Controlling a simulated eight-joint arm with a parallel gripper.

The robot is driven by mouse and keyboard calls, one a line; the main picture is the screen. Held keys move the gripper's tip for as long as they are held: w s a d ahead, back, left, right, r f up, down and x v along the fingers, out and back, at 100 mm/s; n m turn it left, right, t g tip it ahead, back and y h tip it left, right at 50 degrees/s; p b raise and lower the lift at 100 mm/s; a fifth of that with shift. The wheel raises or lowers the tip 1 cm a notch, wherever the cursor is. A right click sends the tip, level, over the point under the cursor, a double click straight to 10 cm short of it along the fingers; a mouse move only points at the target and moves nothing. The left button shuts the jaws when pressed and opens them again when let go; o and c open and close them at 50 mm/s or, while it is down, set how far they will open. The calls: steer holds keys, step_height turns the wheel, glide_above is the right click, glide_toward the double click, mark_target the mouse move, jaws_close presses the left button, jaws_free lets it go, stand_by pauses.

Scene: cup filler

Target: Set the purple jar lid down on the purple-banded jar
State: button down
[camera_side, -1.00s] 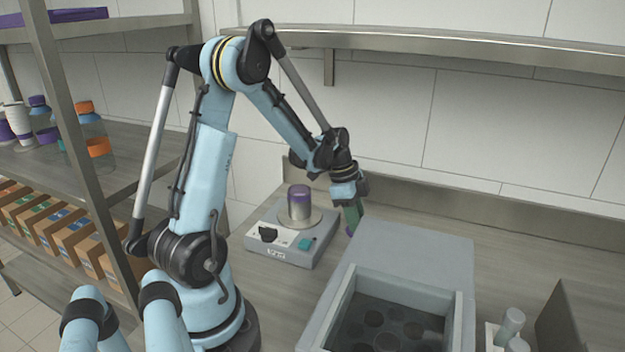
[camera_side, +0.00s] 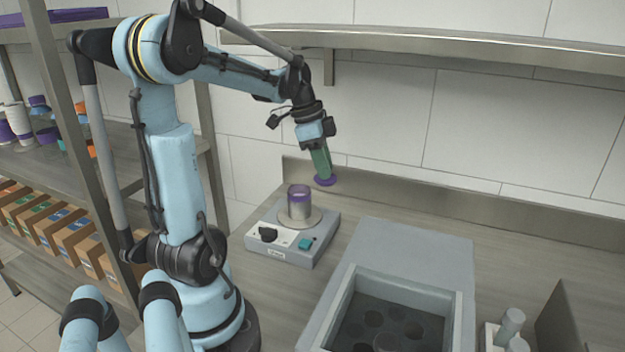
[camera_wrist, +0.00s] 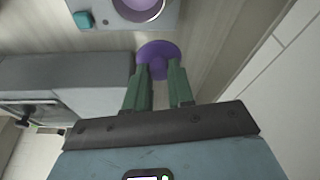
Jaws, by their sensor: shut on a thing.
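The purple jar lid (camera_side: 325,181) is a flat purple disc held at the fingertips of my gripper (camera_side: 321,165). In the wrist view the lid (camera_wrist: 158,57) sits between the green fingers of my gripper (camera_wrist: 159,70), which are shut on it. The purple-banded jar (camera_side: 299,203) stands upright and open on the round plate of a grey device, to the lower left of the lid in the side view. The lid is above the worktop and apart from the jar. In the wrist view the jar (camera_wrist: 138,8) is cut by the top edge.
The grey device (camera_side: 277,241) has a black knob and a teal button. A grey box with an open, dark well (camera_side: 350,285) stands in front. Shelves with jars and cartons (camera_side: 72,235) are at left; a wall shelf (camera_side: 430,42) runs above.

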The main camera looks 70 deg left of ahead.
step_height(320, 180, up, 2)
steer(key=n, duration=0.2)
glide_above(299, 202)
steer(key=w+a, duration=0.1)
steer(key=a, duration=0.1)
steer(key=shift+y, duration=0.3)
steer(key=shift+s+a+f, duration=0.1)
steer(key=shift+a+f, duration=0.05)
steer(key=shift+f, duration=1.05)
steer(key=shift+s+a+f, duration=0.1)
steer(key=shift+a+f, duration=0.05)
steer(key=shift+f, duration=1)
steer(key=shift+f, duration=0.15)
steer(key=c, duration=1)
jaws_free()
